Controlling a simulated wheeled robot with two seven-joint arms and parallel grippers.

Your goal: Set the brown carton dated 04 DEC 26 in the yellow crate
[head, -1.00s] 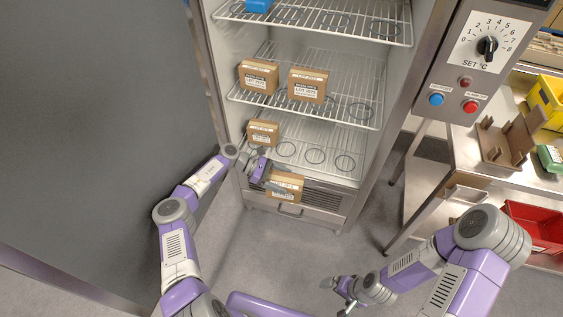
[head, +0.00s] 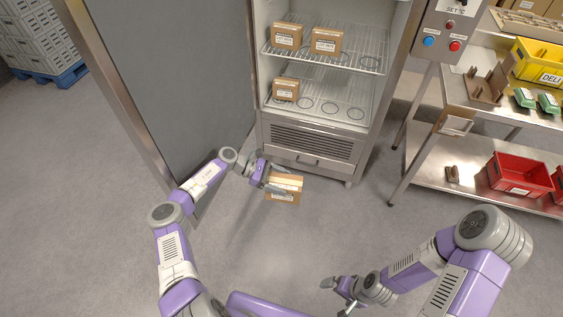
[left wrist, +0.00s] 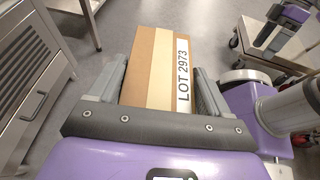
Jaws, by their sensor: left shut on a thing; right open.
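My left gripper (head: 268,176) is shut on a brown carton (head: 284,195) and holds it in the air in front of the open cabinet, clear of the shelves. In the left wrist view the carton (left wrist: 157,65) sits between both fingers, with a pale tape strip and a label reading LOT 2973. No date can be read on it. The yellow crate (head: 517,66), marked DELI, stands on the steel table at the upper right, partly cut by the picture edge. My right gripper (head: 345,290) is open and empty, low over the floor at the bottom centre.
Several brown cartons stand on the cabinet's wire shelves (head: 362,62). The open cabinet door (head: 170,75) is at left. The steel table (head: 478,115) also holds a brown rack (head: 487,88) and green packs (head: 548,103). A red crate (head: 520,175) is on its lower shelf. Floor between is clear.

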